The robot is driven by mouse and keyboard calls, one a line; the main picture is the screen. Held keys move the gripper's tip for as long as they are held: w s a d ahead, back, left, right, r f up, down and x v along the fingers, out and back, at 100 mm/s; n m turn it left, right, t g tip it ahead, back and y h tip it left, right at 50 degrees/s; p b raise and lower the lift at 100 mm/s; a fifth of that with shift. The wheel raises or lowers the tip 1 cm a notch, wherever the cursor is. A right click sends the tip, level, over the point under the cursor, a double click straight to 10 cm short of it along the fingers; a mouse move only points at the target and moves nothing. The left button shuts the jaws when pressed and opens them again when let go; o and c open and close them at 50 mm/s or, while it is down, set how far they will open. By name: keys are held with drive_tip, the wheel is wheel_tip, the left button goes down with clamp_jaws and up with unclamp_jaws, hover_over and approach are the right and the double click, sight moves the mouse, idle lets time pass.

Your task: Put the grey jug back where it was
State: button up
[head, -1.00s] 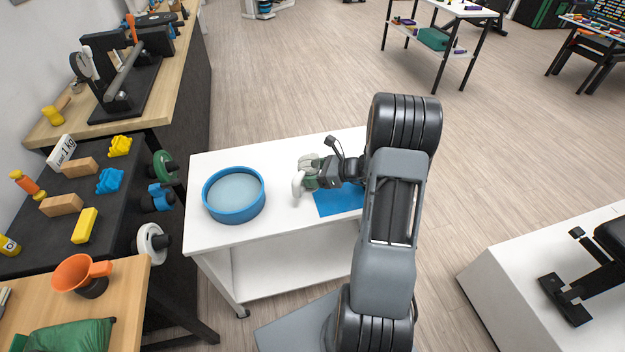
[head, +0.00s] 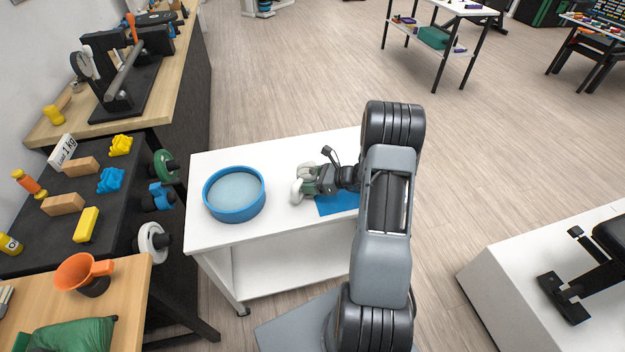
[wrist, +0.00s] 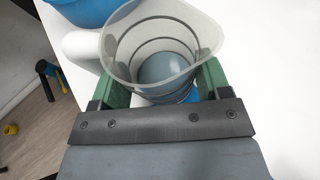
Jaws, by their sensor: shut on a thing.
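The grey jug (wrist: 160,45) is between the green fingers of my gripper (wrist: 163,82) in the wrist view. Its wide translucent rim faces the camera, and I look down into its ringed inside. A pale, rounded part sticks out on its left. In the head view my gripper (head: 314,180) is shut on the jug (head: 298,188) over the white cart top (head: 280,223), right of the blue round basin. A blue mat (head: 335,204) lies beside and partly under my gripper. Whether the jug's base touches the cart is hidden.
The blue basin (head: 234,213) stands on the cart's left part. Left of the cart, a black table (head: 125,190) holds blocks and weights, and a wooden table (head: 130,290) holds an orange funnel (head: 82,272). A white bench (head: 510,285) stands right.

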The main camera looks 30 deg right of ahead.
drive_tip(key=o, duration=1)
drive_tip(key=shift+r+p, duration=0.25)
drive_tip(key=shift+p, duration=0.05)
drive_tip(key=b+v, duration=0.2)
drive_tip(key=v, duration=0.8)
drive_tip(key=s+a+r+n+g+h, duration=0.2)
drive_tip(key=s+a+r+n+h, duration=0.1)
drive_tip(key=n, duration=0.6)
drive_tip(key=s+a+r+n+g+h, duration=0.1)
drive_tip(key=s+a+r+n+h, duration=0.2)
drive_tip(key=s+a+r+n, duration=0.3)
drive_tip(key=s+a+r+n+g+h, duration=0.2)
drive_tip(key=s+a+r+n, duration=0.3)
drive_tip(key=a+n, duration=0.4)
drive_tip(key=shift+s+a+r+n+g+h, duration=0.15)
drive_tip(key=shift+n+h, duration=0.25)
drive_tip(key=shift+n, duration=0.35)
drive_tip(key=shift+s+a+n+g+h, duration=0.1)
drive_tip(key=shift+s+n+g+h, duration=0.1)
drive_tip(key=shift+n+h, duration=0.4)
